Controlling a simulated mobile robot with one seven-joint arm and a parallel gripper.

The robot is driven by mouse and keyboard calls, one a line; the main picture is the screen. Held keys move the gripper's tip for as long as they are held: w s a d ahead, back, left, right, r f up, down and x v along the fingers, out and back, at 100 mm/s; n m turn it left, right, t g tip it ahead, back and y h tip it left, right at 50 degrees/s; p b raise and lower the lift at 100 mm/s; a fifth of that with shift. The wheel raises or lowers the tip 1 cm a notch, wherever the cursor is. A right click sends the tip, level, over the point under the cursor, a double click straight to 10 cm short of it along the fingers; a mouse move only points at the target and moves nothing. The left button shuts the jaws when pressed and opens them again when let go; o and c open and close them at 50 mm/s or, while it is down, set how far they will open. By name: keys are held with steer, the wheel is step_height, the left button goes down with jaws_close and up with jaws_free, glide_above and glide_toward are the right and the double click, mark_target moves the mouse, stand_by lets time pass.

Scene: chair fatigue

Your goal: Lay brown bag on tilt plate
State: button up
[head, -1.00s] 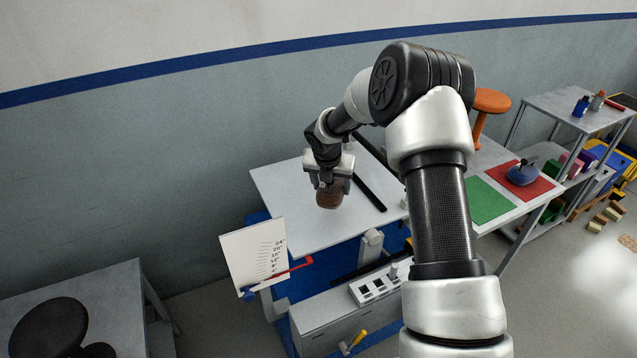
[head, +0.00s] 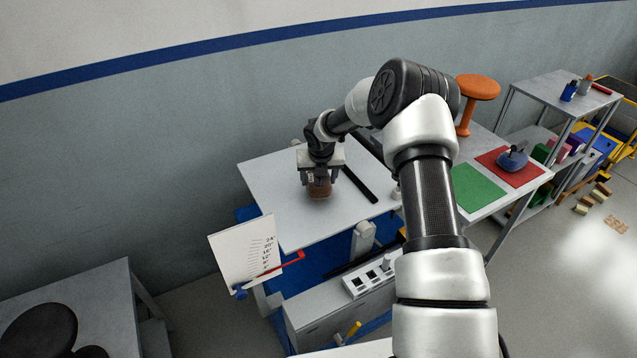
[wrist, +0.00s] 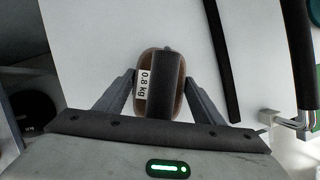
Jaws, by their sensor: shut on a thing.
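The brown bag (head: 319,188) is small and rounded, and in the wrist view it (wrist: 178,75) shows a white "0.8 kg" label. My gripper (head: 320,178) is shut on it from above, one finger on each side; the fingers also show in the wrist view (wrist: 160,88). The tilt plate (head: 275,205) is a pale flat board with a black bar (head: 358,184) along its right part. The bag is over the middle of the plate, left of the bar. I cannot tell whether its underside touches the plate.
An angle scale card (head: 245,250) with a red pointer (head: 283,265) stands at the plate's front left. A control box (head: 372,278) is below the front. Right are a green mat (head: 478,188) and a red mat (head: 510,178) bearing a blue bag (head: 512,160). The plate's left part is clear.

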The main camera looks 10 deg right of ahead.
steer(key=shift+x, duration=0.9)
steer(key=shift+s+f, duration=0.1)
steer(key=shift+s, duration=0.1)
steer(key=o, duration=1.3)
steer(key=shift+s+f, duration=0.1)
steer(key=shift+f, duration=0.1)
steer(key=o, duration=0.4)
steer(key=shift+o, duration=0.2)
steer(key=shift+r, duration=0.15)
